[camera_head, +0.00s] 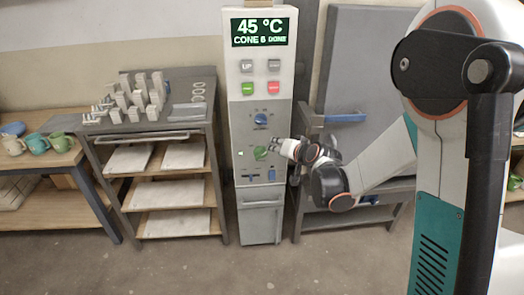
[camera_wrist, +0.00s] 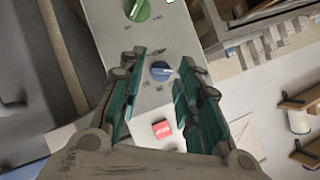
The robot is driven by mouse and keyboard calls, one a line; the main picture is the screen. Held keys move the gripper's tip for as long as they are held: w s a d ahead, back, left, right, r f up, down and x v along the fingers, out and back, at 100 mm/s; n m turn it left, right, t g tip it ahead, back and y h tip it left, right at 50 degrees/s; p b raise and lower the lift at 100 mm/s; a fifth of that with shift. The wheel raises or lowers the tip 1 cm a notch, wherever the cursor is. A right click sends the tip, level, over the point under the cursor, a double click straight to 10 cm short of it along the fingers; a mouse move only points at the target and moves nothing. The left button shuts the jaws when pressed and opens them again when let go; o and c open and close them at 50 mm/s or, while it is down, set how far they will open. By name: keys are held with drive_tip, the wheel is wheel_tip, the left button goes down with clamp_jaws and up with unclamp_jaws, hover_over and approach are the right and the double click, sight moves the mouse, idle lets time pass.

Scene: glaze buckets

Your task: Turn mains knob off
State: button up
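The control panel (camera_head: 245,110) stands upright in the head view. It carries a blue knob (camera_head: 261,118) and, below it, a green knob (camera_head: 260,153); their labels are too small to read, so I cannot tell which is the mains knob. My gripper (camera_head: 279,147) is just right of the green knob in the head view. In the wrist view my gripper (camera_wrist: 160,61) is open and empty. The blue knob (camera_wrist: 161,71) shows between its fingers, with the green knob (camera_wrist: 137,9) beyond the fingertips. Contact with either knob cannot be told.
The display (camera_head: 260,31) reads 45 °C. Several buttons sit below it, including a red button (camera_head: 274,88), also in the wrist view (camera_wrist: 162,129). A rack (camera_head: 150,136) with tiles stands left. A grey door with a blue handle (camera_head: 345,118) is at right.

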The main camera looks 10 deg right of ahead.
drive_tip(key=w+f+m+t, duration=0.1)
drive_tip(key=w+f, duration=0.3)
drive_tip(key=f, duration=0.3)
drive_tip(key=m+t, duration=0.1)
drive_tip(key=m, duration=0.1)
approach(263, 154)
drive_tip(key=x, duration=0.2)
drive_tip(key=b+x, duration=0.1)
drive_tip(key=x, duration=0.1)
drive_tip(key=b+x, duration=0.1)
drive_tip(key=x, duration=0.1)
drive_tip(key=shift+w+f, duration=0.25)
drive_tip(key=shift+f, duration=0.15)
drive_tip(key=shift+x, duration=0.85)
drive_tip(key=shift+a+r, duration=0.1)
drive_tip(key=shift+r, duration=0.05)
clamp_jaws()
